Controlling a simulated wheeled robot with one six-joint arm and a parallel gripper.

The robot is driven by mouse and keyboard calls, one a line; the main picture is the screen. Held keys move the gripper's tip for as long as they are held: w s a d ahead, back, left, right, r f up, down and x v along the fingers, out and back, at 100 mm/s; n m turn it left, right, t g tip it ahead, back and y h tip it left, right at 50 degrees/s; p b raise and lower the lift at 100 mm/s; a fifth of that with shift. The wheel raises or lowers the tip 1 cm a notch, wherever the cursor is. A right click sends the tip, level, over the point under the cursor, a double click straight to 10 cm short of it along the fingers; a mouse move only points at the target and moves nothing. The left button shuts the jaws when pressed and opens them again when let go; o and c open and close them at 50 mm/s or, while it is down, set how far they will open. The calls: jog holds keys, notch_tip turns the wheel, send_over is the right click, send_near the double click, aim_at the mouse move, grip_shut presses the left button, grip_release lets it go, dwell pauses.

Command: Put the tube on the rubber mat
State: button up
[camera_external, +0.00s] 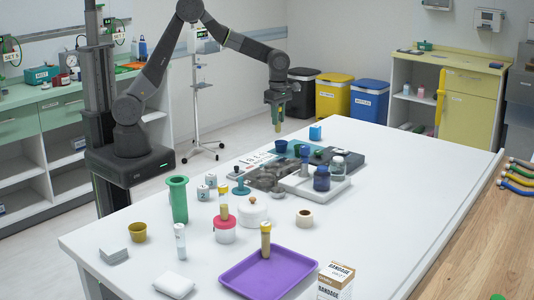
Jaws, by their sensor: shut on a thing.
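My gripper (276,112) is shut on a small tube (277,128), whose yellowish lower end shows below the fingers. It is held up above the far side of the white table, and its upper part is hidden by the fingers. I cannot tell which of these is the rubber mat. The tube is apart from both.
A purple tray (240,277) with a yellow-capped tube (266,240) stands in front. A green cylinder (179,200), a pink pot (224,236) and a bandage box (335,282) stand nearby. The table's right side is clear.

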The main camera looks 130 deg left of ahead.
jog(key=a+n, duration=0.2)
jog(key=a, duration=1)
jog(key=shift+s+a+f+p, duration=0.15)
jog(key=shift+f+p, duration=0.2)
jog(key=shift+f, duration=1.35)
jog(key=shift+s+a+f+p, duration=0.15)
jog(key=shift+f+p, duration=0.25)
jog(key=shift+f, duration=1.25)
jog(key=shift+a+f+p, duration=0.15)
jog(key=shift+f+p, duration=0.2)
jog(key=shift+f, duration=1.35)
jog(key=shift+f, duration=0.1)
jog(key=o, duration=0.9)
jog(key=shift+c, duration=0.2)
jog(key=shift+o, duration=0.5)
